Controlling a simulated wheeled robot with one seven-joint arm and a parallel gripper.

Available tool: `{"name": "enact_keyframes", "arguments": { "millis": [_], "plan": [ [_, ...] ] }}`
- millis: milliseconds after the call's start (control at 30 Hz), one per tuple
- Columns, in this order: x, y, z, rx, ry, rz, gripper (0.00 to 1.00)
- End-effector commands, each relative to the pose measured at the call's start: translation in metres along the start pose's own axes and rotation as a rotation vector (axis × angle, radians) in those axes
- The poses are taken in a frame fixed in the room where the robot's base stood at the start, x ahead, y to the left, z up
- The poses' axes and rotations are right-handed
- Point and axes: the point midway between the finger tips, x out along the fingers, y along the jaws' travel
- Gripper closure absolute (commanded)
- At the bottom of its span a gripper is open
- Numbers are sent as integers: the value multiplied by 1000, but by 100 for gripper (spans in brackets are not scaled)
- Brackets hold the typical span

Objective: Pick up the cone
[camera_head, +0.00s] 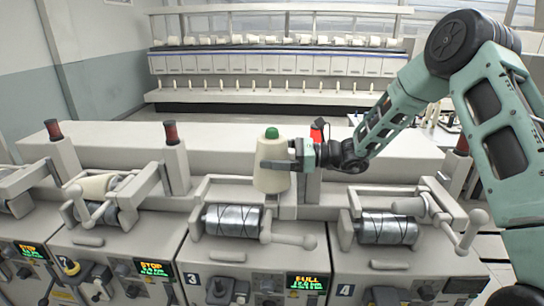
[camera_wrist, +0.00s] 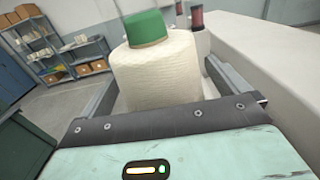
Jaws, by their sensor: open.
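The cone (camera_head: 270,175) is a cream yarn package with a green top, upright above the third machine station in the head view. In the wrist view the cone (camera_wrist: 157,72) stands straight ahead with its green tip at the top. In the wrist view the grey fingers (camera_wrist: 160,88) lie one on each side of the cone, and the jaws are open. The cone's lower part is hidden behind my gripper in the wrist view. I cannot tell whether a finger touches it.
A row of winding stations has metal drums (camera_head: 231,219) and crank handles (camera_head: 290,241) below the cone. Another cream cone (camera_head: 95,187) sits at a left station. Dark red bobbins (camera_head: 171,132) stand on posts. Shelves with boxes (camera_wrist: 50,45) are far left in the wrist view.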

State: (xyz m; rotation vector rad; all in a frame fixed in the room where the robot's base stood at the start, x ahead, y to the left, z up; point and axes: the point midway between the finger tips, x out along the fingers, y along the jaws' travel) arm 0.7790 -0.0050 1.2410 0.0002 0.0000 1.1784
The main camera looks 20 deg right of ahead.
Motion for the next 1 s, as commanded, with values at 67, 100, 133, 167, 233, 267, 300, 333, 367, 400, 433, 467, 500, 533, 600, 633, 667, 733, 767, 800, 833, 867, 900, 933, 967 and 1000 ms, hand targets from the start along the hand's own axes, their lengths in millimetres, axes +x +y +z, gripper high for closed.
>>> {"name": "enact_keyframes", "arguments": {
  "millis": [67,100,133,167,233,267,300,333,367,400,433,467,500,533,600,633,667,733,767,800,833,867,900,933,967,1000],
  "plan": [
    [4,0,1,0,0,0,0],
    [5,0,0,0,0,0,0],
    [6,0,0,0,0,0,0],
    [6,0,0,0,0,0,0],
    [5,0,-1,0,0,-1,0],
    [5,0,-1,0,0,0,0],
    [5,0,-1,0,0,0,3],
    [5,0,-1,0,0,0,11],
    [5,0,-1,0,0,0,19],
    [5,0,-1,0,0,0,31],
    [5,0,-1,0,0,0,39],
    [5,0,-1,0,0,0,47],
    [5,0,-1,0,0,0,56],
    [5,0,0,-1,-1,0,56],
    [5,0,0,-1,-1,0,56],
    [5,0,0,-1,-1,0,56],
    [5,0,0,-1,-1,0,56],
    [5,0,1,-2,-1,0,56],
    [5,0,2,-2,-2,0,56],
    [5,0,4,-3,-2,0,56],
    [5,-1,6,-4,-2,-1,56],
    [5,-1,8,-4,-2,-1,56],
    [5,-1,13,-6,-2,-1,56],
    [5,-1,18,-7,-3,0,56],
    [5,0,22,-7,-3,0,56],
    [5,0,30,-9,-2,0,56]
  ]
}}
